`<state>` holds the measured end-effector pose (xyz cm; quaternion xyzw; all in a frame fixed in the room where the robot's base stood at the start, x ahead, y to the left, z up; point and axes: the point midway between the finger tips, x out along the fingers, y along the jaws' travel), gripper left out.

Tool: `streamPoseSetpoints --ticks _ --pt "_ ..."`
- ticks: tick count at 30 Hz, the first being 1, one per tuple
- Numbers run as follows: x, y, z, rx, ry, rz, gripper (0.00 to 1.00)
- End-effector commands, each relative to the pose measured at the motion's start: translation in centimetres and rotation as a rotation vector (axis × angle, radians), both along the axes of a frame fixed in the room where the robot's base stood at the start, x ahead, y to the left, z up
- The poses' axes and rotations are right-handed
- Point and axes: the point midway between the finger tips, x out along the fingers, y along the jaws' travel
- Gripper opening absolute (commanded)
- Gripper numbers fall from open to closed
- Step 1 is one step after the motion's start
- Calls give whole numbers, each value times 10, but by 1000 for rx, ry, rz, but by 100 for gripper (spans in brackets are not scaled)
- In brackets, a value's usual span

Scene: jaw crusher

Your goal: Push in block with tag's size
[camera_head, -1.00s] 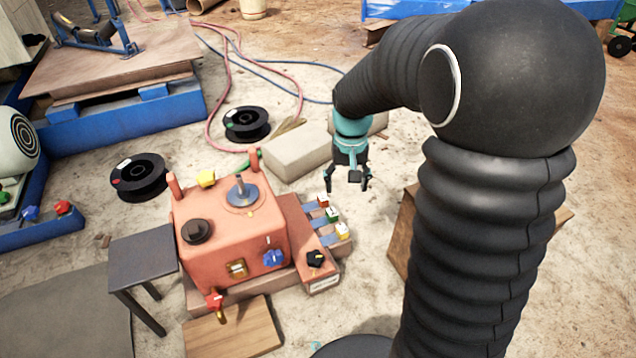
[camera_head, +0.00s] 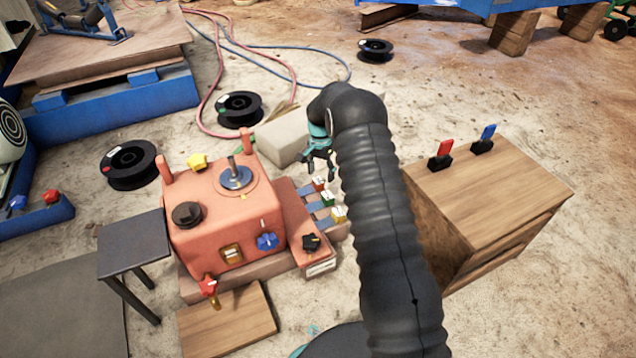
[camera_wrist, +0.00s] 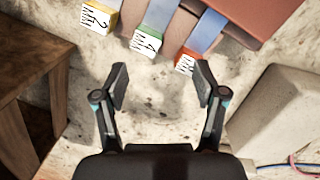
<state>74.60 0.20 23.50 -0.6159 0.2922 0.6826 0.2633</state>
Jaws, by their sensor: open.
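Three tagged blocks stick out on blue strips from the right side of the orange machine (camera_head: 222,222). They are a red block (camera_head: 319,183), a green block (camera_head: 328,198) and a yellow block (camera_head: 339,214). In the wrist view the yellow block (camera_wrist: 98,18) has a white tag reading 2. The green block (camera_wrist: 147,42) has a tag reading 4. The red block (camera_wrist: 186,63) is partly hidden behind a finger, and its tag is not readable. My gripper (camera_head: 318,172) is open and empty beside the red block; in the wrist view its fingertips (camera_wrist: 160,78) point toward the blocks.
A pale stone block (camera_head: 285,138) lies behind my gripper, at the right in the wrist view (camera_wrist: 280,115). A wooden cabinet (camera_head: 490,205) with red and blue handles stands right of my arm. A black star knob (camera_head: 311,242) sits near the yellow block.

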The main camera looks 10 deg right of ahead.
Motion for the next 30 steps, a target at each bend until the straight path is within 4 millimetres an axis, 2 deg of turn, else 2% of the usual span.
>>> streamPoseSetpoints --ticks 2,7,12,17,23,30 --pt "19 0 0 -7 -28 -79 71" --pt "54 0 31 -13 -105 -271 71" --pt "56 0 36 -21 -105 -422 71" --pt "55 0 35 -26 -101 -495 71" --pt "54 0 15 -27 -97 -502 71" --pt "55 0 -29 -26 -98 -501 71"
